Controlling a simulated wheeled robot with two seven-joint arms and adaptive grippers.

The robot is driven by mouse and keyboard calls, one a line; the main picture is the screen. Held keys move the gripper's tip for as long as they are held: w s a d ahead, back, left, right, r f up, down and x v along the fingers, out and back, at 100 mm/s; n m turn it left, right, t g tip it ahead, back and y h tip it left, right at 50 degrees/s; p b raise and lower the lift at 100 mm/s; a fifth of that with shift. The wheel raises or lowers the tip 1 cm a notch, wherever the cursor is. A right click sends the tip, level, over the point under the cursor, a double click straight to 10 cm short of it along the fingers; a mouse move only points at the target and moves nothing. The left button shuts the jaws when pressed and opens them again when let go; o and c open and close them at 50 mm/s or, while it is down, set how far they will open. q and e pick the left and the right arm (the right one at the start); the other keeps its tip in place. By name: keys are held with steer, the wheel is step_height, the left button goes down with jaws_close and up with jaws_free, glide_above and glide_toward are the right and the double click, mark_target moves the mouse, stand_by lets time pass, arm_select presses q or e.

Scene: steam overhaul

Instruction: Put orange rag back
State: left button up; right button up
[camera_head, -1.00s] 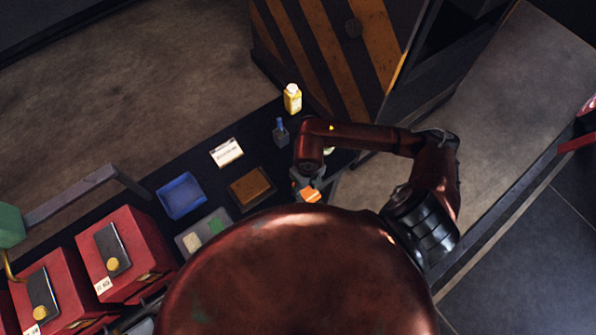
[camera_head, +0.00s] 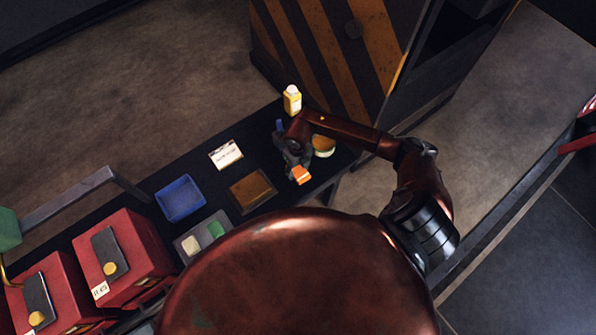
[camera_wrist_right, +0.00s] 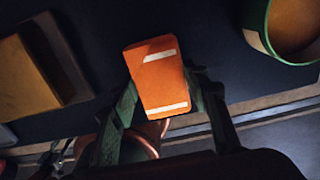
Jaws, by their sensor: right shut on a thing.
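The orange rag (camera_head: 300,175) is a small orange block with pale stripes. My right gripper (camera_head: 293,163) is shut on it, over the dark bench top near its front edge. In the right wrist view the rag (camera_wrist_right: 158,78) sits between the two fingers of the right gripper (camera_wrist_right: 165,100). A brown-orange tray (camera_head: 251,205) lies to the left of the held rag, and its corner shows in the right wrist view (camera_wrist_right: 70,95). My left gripper is not in view.
A round tin (camera_head: 323,150) stands just right of the gripper. A yellow bottle (camera_head: 292,101), a small card (camera_head: 226,154), a blue tray (camera_head: 181,214) and a grey tray with pale and green pieces (camera_head: 180,243) are on the bench. Red boxes (camera_head: 130,250) stand at left.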

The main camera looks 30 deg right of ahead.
mark_target(298, 170)
steer(key=shift+f, duration=0.8)
steer(key=shift+f, duration=0.1)
steer(key=o, duration=1.1)
step_height(298, 170, up, 12)
steer(key=shift+p, duration=0.4)
